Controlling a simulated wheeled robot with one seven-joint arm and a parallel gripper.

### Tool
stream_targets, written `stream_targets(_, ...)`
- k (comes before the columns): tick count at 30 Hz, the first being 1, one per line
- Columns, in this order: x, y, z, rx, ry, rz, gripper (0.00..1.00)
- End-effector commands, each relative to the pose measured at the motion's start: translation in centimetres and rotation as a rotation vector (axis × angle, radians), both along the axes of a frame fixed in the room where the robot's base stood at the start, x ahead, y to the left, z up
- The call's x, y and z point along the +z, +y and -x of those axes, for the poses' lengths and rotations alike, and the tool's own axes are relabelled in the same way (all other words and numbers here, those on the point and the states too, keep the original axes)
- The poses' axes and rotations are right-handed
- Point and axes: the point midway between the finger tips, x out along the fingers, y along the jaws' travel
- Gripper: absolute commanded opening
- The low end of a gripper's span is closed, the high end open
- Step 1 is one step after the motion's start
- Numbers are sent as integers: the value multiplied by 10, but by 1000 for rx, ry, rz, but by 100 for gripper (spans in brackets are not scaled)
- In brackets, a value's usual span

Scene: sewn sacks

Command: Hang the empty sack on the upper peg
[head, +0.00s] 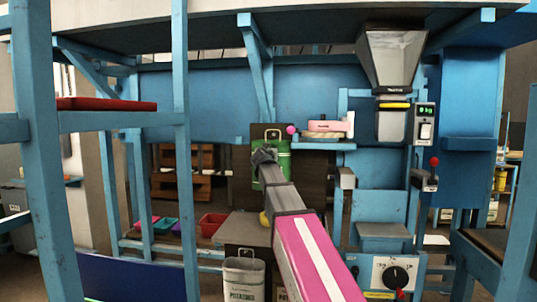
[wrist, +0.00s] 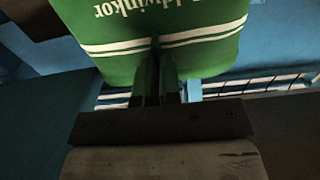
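A green sack (head: 284,168) shows behind my gripper (head: 264,156) in the head view, in front of a dark upright board. In the wrist view the green sack (wrist: 205,45) fills the top, with upside-down white lettering and white stripes. My gripper's fingers (wrist: 160,85) are close together there, and the cloth creases between them; it looks pinched. A small dark loop or peg shape (head: 272,132) shows at the sack's top edge; I cannot tell whether the sack hangs on it. A grey sack marked POTATOES (head: 243,278) is lower down, under a similar fitting.
A hopper (head: 392,60) with a scale display stands at the right. A shelf with pink and tan packs (head: 326,126) and a pink ball (head: 291,130) is right of the green sack. Blue posts (head: 182,150) stand at the left. Colored bins (head: 212,224) lie low behind.

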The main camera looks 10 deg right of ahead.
Motion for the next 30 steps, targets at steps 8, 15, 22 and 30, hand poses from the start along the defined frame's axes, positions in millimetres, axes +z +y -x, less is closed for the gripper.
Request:
stream_targets(8, -4, -5, -16, -1, 1, 0, 0)
stream_targets(15, -11, -7, -19, 0, 0, 0, 0)
stream_targets(22, -14, -7, -20, 0, -1, 0, 0)
stream_targets(30, -14, -7, -20, 0, 0, 0, 0)
